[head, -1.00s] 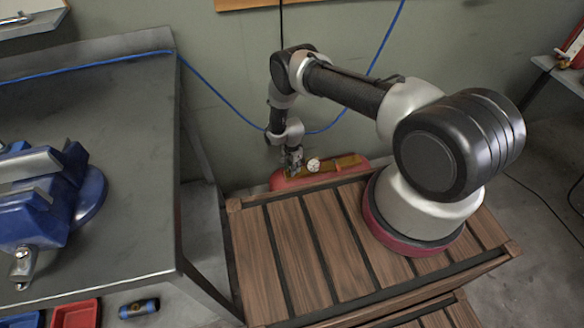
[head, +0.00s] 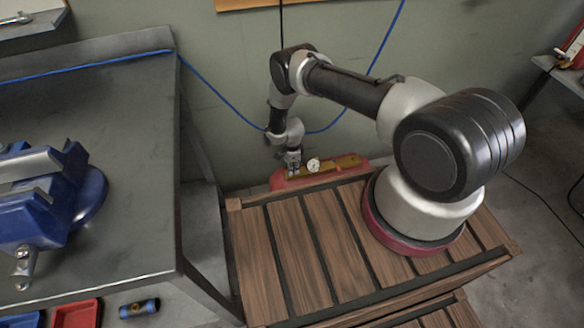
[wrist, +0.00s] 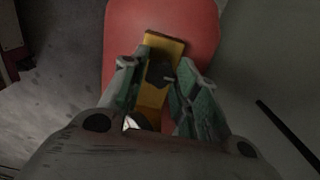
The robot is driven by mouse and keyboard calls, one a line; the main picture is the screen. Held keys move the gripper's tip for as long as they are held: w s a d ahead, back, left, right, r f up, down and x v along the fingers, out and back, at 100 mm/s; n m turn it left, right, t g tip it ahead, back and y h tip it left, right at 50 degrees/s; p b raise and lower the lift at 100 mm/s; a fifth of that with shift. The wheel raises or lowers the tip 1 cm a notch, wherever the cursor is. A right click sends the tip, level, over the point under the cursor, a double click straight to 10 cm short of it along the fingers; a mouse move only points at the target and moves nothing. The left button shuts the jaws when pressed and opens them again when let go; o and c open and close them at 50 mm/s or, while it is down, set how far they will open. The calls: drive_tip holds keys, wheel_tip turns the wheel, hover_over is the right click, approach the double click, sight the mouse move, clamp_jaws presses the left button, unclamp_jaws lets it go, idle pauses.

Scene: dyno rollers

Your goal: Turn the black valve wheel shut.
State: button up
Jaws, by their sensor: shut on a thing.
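The black valve wheel (wrist: 159,74) shows in the wrist view as a small dark shape on a yellow bar (wrist: 152,92), between my two green fingers. My gripper (wrist: 158,82) is shut on it; how deep the fingers sit around it is hard to tell in the dim picture. In the head view my gripper (head: 292,165) points down at the left end of the yellow bar, and the wheel is hidden there by the fingers. The bar lies along the top of a red tank (head: 276,181).
A white round gauge (head: 313,164) stands just right of my gripper. The slatted wooden top (head: 300,250) lies in front of the tank. A metal workbench (head: 120,170) with a blue vise (head: 40,200) is at left. A blue hose (head: 225,108) hangs along the wall behind.

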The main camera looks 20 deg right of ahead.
drive_tip(key=o, duration=1)
drive_tip(key=shift+r, duration=0.1)
wheel_tip(320, 180, up, 12)
drive_tip(key=shift+f, duration=0.1)
idle(0.4)
